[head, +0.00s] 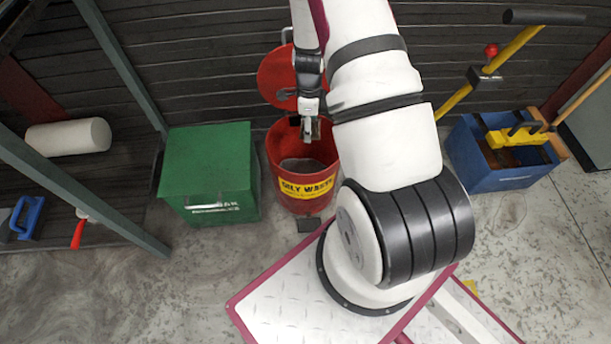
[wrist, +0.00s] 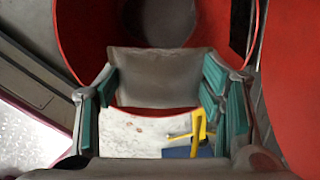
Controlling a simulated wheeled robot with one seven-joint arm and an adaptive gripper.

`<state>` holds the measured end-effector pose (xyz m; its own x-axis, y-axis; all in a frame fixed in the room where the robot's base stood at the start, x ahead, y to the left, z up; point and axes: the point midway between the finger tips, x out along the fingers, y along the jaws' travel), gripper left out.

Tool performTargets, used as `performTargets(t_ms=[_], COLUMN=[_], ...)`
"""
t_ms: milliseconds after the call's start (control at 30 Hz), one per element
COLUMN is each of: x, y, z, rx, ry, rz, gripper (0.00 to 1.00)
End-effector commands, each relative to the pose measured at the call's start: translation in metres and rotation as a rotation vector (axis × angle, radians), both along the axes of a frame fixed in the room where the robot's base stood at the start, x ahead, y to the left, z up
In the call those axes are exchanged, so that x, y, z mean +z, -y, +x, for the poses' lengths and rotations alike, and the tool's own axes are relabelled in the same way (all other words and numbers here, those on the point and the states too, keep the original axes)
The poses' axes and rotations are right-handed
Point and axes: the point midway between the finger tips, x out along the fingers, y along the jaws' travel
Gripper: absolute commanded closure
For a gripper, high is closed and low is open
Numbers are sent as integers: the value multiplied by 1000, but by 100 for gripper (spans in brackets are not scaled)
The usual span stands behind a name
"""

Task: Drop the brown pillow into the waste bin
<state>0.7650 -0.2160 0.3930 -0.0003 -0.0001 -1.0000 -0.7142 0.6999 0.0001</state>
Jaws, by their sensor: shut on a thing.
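The waste bin (head: 303,199) is a red, round can with a yellow "OILY WASTE" label, standing on the floor with its red lid (head: 278,77) raised. My gripper (head: 311,136) points down at the bin's open mouth. In the wrist view my gripper (wrist: 161,97) has its teal-padded fingers on both sides of the brown pillow (wrist: 160,72), a dull grey-brown block, and is shut on it. The bin's red wall (wrist: 88,28) shows behind it. In the head view I cannot clearly make out the pillow; a greyish patch inside the bin may be its floor.
A green lidded box (head: 208,172) stands just left of the bin. A blue mop bucket (head: 495,170) with yellow parts stands at the right. A shelf at the left holds a white roll (head: 68,137). Bare concrete floor lies in front of the green box.

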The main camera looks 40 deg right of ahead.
Motion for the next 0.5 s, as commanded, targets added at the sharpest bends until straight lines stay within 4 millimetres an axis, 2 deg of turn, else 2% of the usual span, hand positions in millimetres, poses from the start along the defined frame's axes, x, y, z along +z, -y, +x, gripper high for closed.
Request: performTargets(t_ms=[167, 200, 300, 500], x=[0, 0, 0, 0], y=[0, 0, 0, 0], z=[0, 0, 0, 0], rx=[0, 0, 0, 0], ry=[1, 0, 0, 0], rz=[-1, 0, 0, 0], gripper=[67, 36, 15, 15])
